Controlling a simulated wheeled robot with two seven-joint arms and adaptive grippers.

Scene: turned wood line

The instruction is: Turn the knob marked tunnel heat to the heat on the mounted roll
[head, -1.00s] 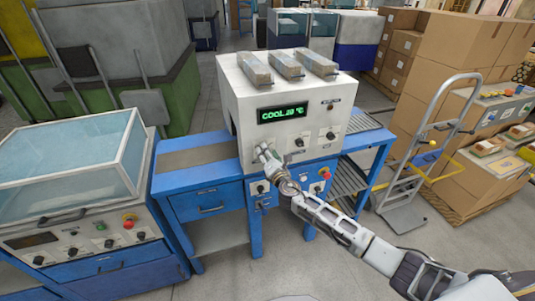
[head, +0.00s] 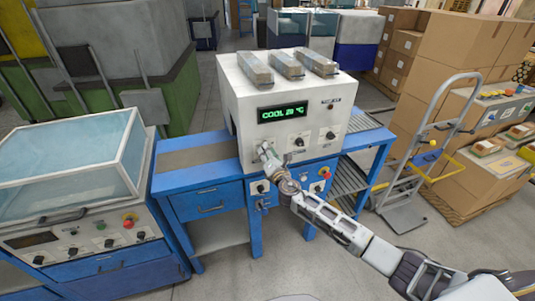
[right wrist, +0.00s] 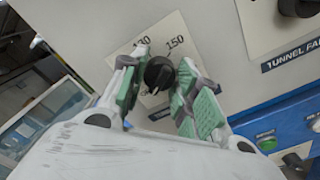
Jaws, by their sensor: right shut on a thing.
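The white heat tunnel (head: 235,85) stands on a blue bench, with a green display (head: 283,113) that seems to read COOL 21 °C. My right gripper (head: 264,150) is at the left of its front panel. In the right wrist view, the green-padded fingers of the gripper (right wrist: 163,60) are shut on a black knob (right wrist: 158,74). The dial plate (right wrist: 180,28) behind it shows 150 and a partly hidden number to its left. This knob's name label is hidden. A neighbouring knob (right wrist: 300,6) carries a label starting TUNNEL FA. I cannot make out a mounted roll. My left gripper is out of view.
Several wrapped bundles (head: 289,65) lie on the tunnel. A red stop button (head: 325,172) and lower knobs are on the blue panel below the gripper. A glass-lidded machine (head: 70,170) stands left; a hand truck (head: 425,160) and cartons (head: 455,60) stand right.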

